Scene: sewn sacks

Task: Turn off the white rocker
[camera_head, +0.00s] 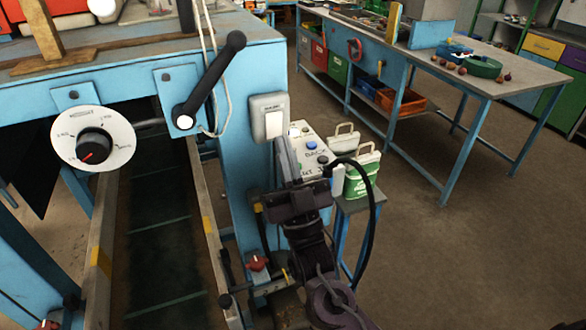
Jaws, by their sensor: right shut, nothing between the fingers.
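The white rocker (273,124) sits in a pale grey switch housing on the front of a light-blue machine post, at the middle of the head view. Which way it is tipped is too small to tell. My right gripper (284,143) comes up from below, and its fingers are shut and empty. The fingertips show just below and slightly right of the rocker. Whether they touch it cannot be told from this view. My left gripper is not in view.
Left of the rocker are a black-handled crank (208,80) and a round white dial (92,139). A control box with buttons (309,148) and green-and-white containers (361,175) stand close right of my gripper. A blue workbench (450,82) is farther back; the floor at right is clear.

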